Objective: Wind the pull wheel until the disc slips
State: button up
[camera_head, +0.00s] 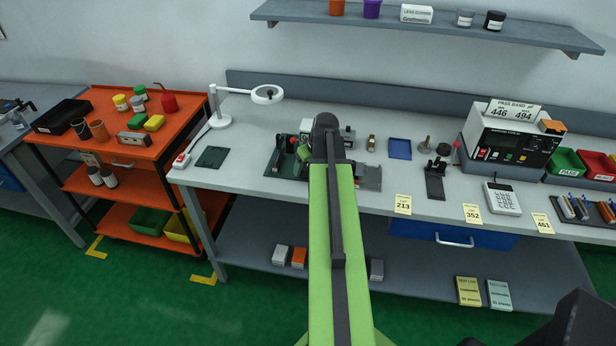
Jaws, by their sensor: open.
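My green and black arm reaches forward over the grey workbench (240,182), and its dark rounded end covers the middle of the bench. My gripper's fingers do not show; the arm hides whatever lies beneath its end. A device with a dark green base (281,167) and dark upright parts shows just left of my arm. A grey flat part (369,178) shows on the right of the arm. Most of what lies between them is hidden. I cannot pick out the pull wheel or the disc, nor tell whether anything touches them.
A white magnifier lamp (222,120) and a dark green mat (212,157) stand left. Right of my arm are a blue tray (400,148), a black stand (436,180), a pass-band meter (510,140) and a keypad (503,198). An orange cart (75,150) stands left; a shelf (430,27) hangs above.

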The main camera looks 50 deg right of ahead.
jog(key=shift+w+f, duration=0.1)
jog(key=shift+f, duration=0.05)
jog(key=c, duration=1.3)
jog(key=shift+d, duration=0.1)
jog(key=shift+c, duration=0.3)
jog(key=shift+m, duration=0.3)
jog(key=shift+a+m+h, duration=0.2)
jog(key=shift+m+h, duration=0.1)
jog(key=shift+m, duration=0.2)
jog(key=m+g+h, duration=0.1)
jog(key=m, duration=0.3)
jog(key=shift+a, duration=0.1)
jog(key=m+g, duration=0.1)
jog(key=m, duration=0.2)
jog(key=m+g+h, duration=0.1)
jog(key=m, duration=0.2)
jog(key=shift+w+a+m+h, duration=0.1)
jog(key=shift+w+m+h, duration=0.1)
jog(key=shift+m+h, duration=0.1)
jog(key=shift+f, duration=0.1)
